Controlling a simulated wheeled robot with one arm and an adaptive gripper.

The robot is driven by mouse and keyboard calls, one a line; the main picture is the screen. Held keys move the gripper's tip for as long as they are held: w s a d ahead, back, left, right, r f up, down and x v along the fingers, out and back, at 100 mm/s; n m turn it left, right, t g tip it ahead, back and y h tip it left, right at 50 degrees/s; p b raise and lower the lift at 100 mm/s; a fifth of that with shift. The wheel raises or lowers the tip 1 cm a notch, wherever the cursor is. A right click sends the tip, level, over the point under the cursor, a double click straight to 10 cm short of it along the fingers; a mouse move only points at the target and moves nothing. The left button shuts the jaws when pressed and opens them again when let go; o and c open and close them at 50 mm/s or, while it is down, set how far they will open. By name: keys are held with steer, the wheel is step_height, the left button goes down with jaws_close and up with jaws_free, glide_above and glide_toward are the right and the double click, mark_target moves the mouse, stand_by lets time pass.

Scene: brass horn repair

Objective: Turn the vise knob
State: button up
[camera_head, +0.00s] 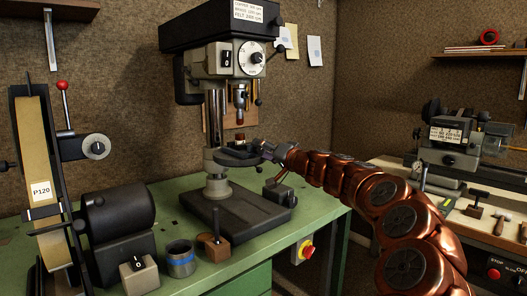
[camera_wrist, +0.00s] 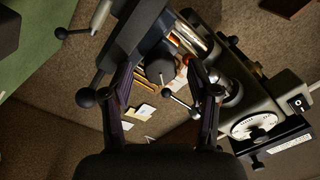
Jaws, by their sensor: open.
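The drill press vise (camera_head: 236,155) is a dark block on the drill press table, left of my gripper (camera_head: 268,151). In the wrist view the dark vise body (camera_wrist: 140,38) runs diagonally across the upper middle. A round black knob (camera_wrist: 160,69), which looks like the vise knob, shows between the fingertips of my gripper (camera_wrist: 161,72). The fingers stand open on either side of it, and I cannot tell whether either touches it. In the head view the knob is too small and hidden to make out.
The drill press head (camera_head: 222,65) and column (camera_head: 215,130) stand close behind the vise. Ball-ended levers (camera_wrist: 86,97) stick out near the fingers.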

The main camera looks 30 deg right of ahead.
steer(key=v, duration=1.2)
